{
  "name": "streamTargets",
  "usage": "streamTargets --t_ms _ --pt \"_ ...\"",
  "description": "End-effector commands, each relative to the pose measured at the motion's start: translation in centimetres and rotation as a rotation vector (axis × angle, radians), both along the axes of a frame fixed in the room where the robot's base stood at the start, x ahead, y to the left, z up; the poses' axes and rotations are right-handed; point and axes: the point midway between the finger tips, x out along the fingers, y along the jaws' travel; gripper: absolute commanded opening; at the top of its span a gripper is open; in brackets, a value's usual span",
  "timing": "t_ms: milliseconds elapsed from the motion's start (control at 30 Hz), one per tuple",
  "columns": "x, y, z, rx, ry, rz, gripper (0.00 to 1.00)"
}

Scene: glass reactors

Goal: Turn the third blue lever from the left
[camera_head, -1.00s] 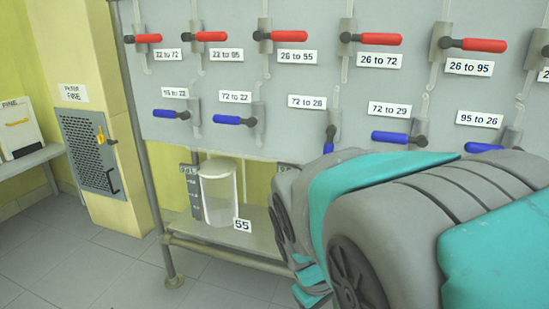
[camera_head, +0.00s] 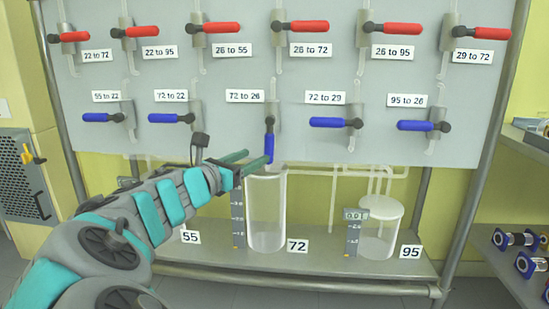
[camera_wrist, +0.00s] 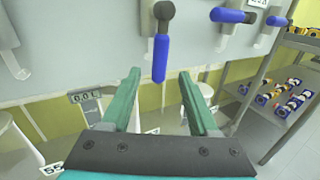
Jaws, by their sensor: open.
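The third blue lever from the left (camera_head: 269,140), under the label "72 to 26", hangs straight down on the grey panel (camera_head: 240,72). The other blue levers lie horizontal. My gripper (camera_head: 257,159) is open, with its green fingers at the lower end of this lever. In the wrist view the lever (camera_wrist: 160,58) points down between the two fingertips of the gripper (camera_wrist: 158,75), in line with the gap. I cannot tell whether a finger touches it.
A row of red levers (camera_head: 302,27) is above. The neighbouring blue levers (camera_head: 171,118) (camera_head: 335,122) flank it. Glass vessels (camera_head: 266,210) stand on the shelf below. A side rack (camera_head: 520,250) with small parts stands at the right.

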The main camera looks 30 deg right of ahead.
Motion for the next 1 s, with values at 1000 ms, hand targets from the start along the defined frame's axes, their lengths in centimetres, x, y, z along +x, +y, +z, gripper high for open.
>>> streamTargets --t_ms 1000 --pt "3.7 -6.7 0.1 -0.003 0.001 0.001 0.61"
